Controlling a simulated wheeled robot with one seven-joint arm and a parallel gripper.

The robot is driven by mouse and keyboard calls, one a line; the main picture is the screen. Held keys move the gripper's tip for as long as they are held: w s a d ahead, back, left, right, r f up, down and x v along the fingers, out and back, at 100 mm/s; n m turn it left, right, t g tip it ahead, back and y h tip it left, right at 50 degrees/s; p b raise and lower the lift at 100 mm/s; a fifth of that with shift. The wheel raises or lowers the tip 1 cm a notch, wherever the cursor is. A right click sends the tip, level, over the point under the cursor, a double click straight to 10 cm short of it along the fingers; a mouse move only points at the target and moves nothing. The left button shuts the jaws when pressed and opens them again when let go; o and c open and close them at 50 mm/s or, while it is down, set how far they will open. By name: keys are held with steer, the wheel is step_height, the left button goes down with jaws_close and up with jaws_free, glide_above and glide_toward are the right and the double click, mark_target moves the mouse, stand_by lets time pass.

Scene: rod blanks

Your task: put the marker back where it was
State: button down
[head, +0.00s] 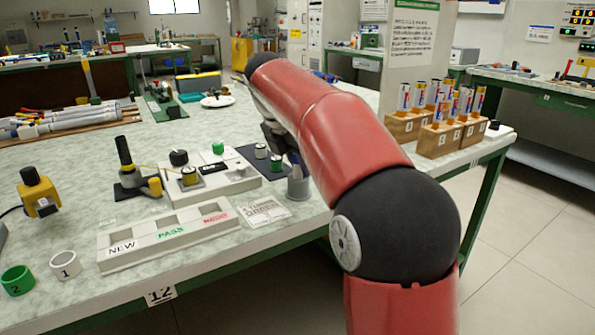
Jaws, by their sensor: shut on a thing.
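My gripper (284,148) is partly hidden behind my red arm, low over the table to the right of the dark mat. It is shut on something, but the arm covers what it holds. A grey cylinder (298,187) stands on the table just below the gripper; I cannot tell whether they touch. I cannot pick out a marker for certain. A pale tray (165,241) labelled NEW, PASS and REDO lies at the front of the table (75,192).
A grey fixture (217,188) with green-and-black pieces stands behind the tray. A dark stand (127,168), a yellow device (40,190), a white ring (65,265) and a green ring (17,281) are to the left. Wooden blocks (438,141) with several white tubes stand right.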

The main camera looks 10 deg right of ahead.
steer(key=c, duration=1.3)
jaws_free()
steer(key=shift+r, duration=0.1)
steer(key=p+v, duration=0.3)
steer(key=v, duration=0.9)
steer(key=s+d+f+m+t, duration=0.1)
steer(key=s+d+f+m, duration=0.1)
steer(key=s+m, duration=0.45)
steer(key=s+f+m+y, duration=0.1)
steer(key=s+f+m, duration=0.5)
steer(key=s+d+f+m+t+y, duration=0.1)
steer(key=s+f+m, duration=0.4)
steer(key=s+f, duration=0.2)
steer(key=s+f+m+t+y, duration=0.1)
steer(key=s+f+m, duration=0.5)
steer(key=s+f, duration=0.1)
steer(key=shift+s+d+m+y, duration=0.2)
steer(key=shift+d+m+y, duration=0.05)
steer(key=shift+m+y, duration=0.15)
